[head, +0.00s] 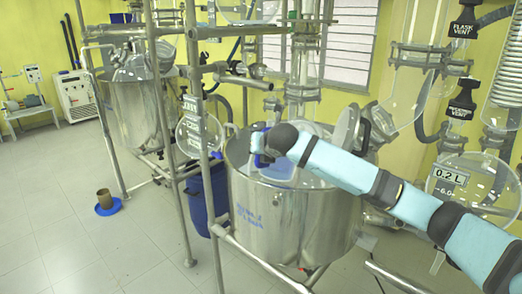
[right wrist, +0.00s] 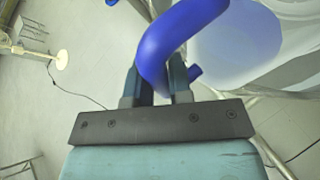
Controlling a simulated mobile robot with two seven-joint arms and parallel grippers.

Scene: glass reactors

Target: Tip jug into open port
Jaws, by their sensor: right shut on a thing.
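My right arm reaches in from the right in the head view, over the big steel reactor vessel (head: 270,222). My right gripper (right wrist: 158,85) is shut on the blue handle (right wrist: 180,38) of the jug. The jug's pale translucent blue body (right wrist: 240,45) lies beyond the handle in the right wrist view. In the head view the jug (head: 284,173) is partly hidden by my wrist, above the vessel's top. Its exact tilt is hard to tell. A round glass cover (head: 346,124) stands raised at the vessel's right side. The port opening itself is not clearly visible. My left gripper is out of view.
A metal frame post (head: 201,150) stands left of the vessel. Glassware and clamps (head: 300,85) rise behind it. A second steel vessel (head: 135,110) stands further back left. A brown pot on a blue dish (head: 106,209) sits on the open floor.

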